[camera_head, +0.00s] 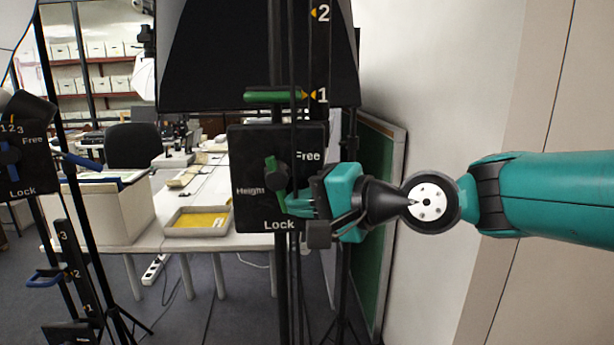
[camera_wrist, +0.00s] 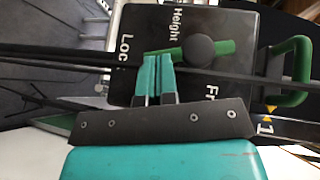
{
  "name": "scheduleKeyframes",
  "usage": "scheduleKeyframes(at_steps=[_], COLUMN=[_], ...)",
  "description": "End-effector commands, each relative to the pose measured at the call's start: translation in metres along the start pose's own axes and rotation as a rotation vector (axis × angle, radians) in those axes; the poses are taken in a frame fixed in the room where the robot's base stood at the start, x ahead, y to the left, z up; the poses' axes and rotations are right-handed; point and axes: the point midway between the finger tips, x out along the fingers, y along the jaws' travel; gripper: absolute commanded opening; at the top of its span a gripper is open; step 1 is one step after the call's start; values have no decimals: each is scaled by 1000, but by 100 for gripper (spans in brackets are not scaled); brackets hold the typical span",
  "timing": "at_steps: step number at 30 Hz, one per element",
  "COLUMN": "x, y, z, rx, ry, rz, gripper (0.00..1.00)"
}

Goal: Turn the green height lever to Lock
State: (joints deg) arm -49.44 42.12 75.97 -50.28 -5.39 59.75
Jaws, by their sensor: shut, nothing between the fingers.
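The black height panel (camera_head: 245,215) stands in the middle of the head view, with "Free" at its upper right and "Lock" at its bottom. The green height lever (camera_head: 270,163) turns on a round dark hub. It stands nearly upright, one part above the hub and a thinner part running down toward Lock. In the wrist view, the lever (camera_wrist: 226,47) lies nearly level, with Lock to the left. My gripper (camera_head: 289,206) is shut and empty at the lever's lower part. Its fingertips (camera_wrist: 158,58) overlap that end; I cannot tell whether they touch.
A green handle (camera_head: 273,96) sits above the panel at mark 1. Thin dark cables or rods run vertically across the panel. A similar panel with a blue lever (camera_head: 10,155) stands at left. A table with a yellow-bottomed tray (camera_head: 170,231) is behind; a pale wall is at right.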

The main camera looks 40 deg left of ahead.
Motion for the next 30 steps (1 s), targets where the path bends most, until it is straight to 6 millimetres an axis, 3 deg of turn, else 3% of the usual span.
scheduleKeyframes(at_steps=[5, 10, 21, 30], x=[-3, -18, -96, -129], y=[-1, -2, -2, -4], z=[0, 4, 6, 7], rx=[-2, -4, -7, -6], ry=[1, -5, -12, -16], rz=[2, 0, -3, -3], gripper=[0, 0, 0, 0])
